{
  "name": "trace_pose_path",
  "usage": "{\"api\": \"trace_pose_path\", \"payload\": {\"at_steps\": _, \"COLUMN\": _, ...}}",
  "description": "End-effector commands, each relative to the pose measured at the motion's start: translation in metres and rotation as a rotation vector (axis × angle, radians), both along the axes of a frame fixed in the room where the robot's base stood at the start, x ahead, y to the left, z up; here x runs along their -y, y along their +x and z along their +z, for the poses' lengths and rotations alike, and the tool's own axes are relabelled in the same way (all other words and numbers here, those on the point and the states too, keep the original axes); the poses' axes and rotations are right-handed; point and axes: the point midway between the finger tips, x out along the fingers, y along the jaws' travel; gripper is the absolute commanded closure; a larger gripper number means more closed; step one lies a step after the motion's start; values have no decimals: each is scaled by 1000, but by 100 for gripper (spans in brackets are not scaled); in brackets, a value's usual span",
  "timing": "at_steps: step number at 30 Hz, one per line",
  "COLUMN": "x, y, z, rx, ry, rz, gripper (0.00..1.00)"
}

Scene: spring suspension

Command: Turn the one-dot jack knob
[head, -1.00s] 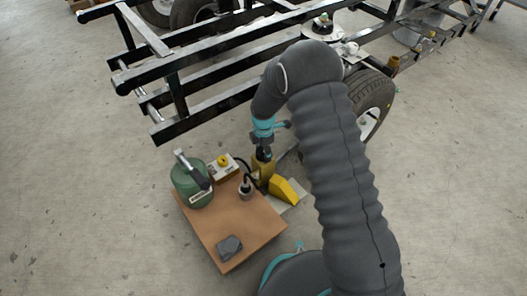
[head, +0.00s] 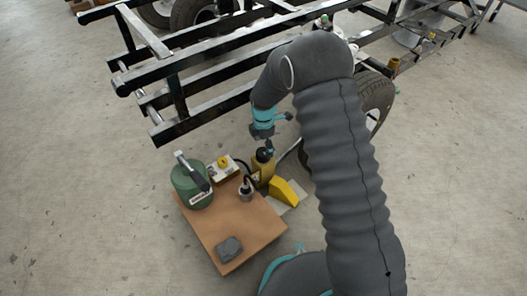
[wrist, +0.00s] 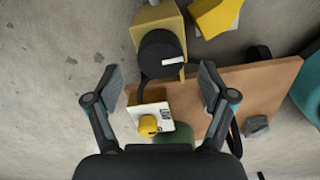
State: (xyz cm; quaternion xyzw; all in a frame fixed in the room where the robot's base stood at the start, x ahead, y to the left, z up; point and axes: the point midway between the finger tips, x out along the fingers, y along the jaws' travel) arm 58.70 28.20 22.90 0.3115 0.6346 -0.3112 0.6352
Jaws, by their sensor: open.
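A yellow jack (head: 262,172) stands beside a brown board, with a round black knob (head: 264,154) on top. In the wrist view the black knob (wrist: 160,48) bears a white mark on its face; I cannot make out a dot. A white box with a yellow knob (head: 223,162) stands left of the jack; this yellow knob also shows in the wrist view (wrist: 149,126). Dark marks on the box are too small to read. My gripper (wrist: 160,72) is open and empty, its fingers on either side of the black knob in the picture. It appears above the jack, apart from it.
A brown board (head: 237,228) carries a green tank (head: 190,186) and a grey block (head: 229,248). A yellow wedge (head: 284,191) lies right of the jack. A black frame (head: 205,100) and a tyre (head: 376,95) stand behind. Bare floor lies left.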

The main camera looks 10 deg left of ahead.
Motion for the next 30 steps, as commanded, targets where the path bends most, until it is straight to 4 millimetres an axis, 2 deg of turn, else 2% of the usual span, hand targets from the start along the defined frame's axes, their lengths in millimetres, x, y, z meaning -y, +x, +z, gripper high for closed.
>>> {"api": "trace_pose_path", "payload": {"at_steps": 1, "x": 0, "y": 0, "z": 12, "rx": 3, "ry": 1, "rz": 0, "gripper": 18}}
{"api": "trace_pose_path", "payload": {"at_steps": 6, "x": 0, "y": 0, "z": 44, "rx": 2, "ry": 0, "rz": 1, "gripper": 18}}
{"api": "trace_pose_path", "payload": {"at_steps": 12, "x": 0, "y": 0, "z": 67, "rx": 0, "ry": 0, "rz": 1, "gripper": 18}}
{"api": "trace_pose_path", "payload": {"at_steps": 18, "x": 0, "y": -1, "z": 74, "rx": -2, "ry": -1, "rz": 1, "gripper": 18}}
{"api": "trace_pose_path", "payload": {"at_steps": 30, "x": 0, "y": -1, "z": 74, "rx": -1, "ry": -1, "rz": 1, "gripper": 18}}
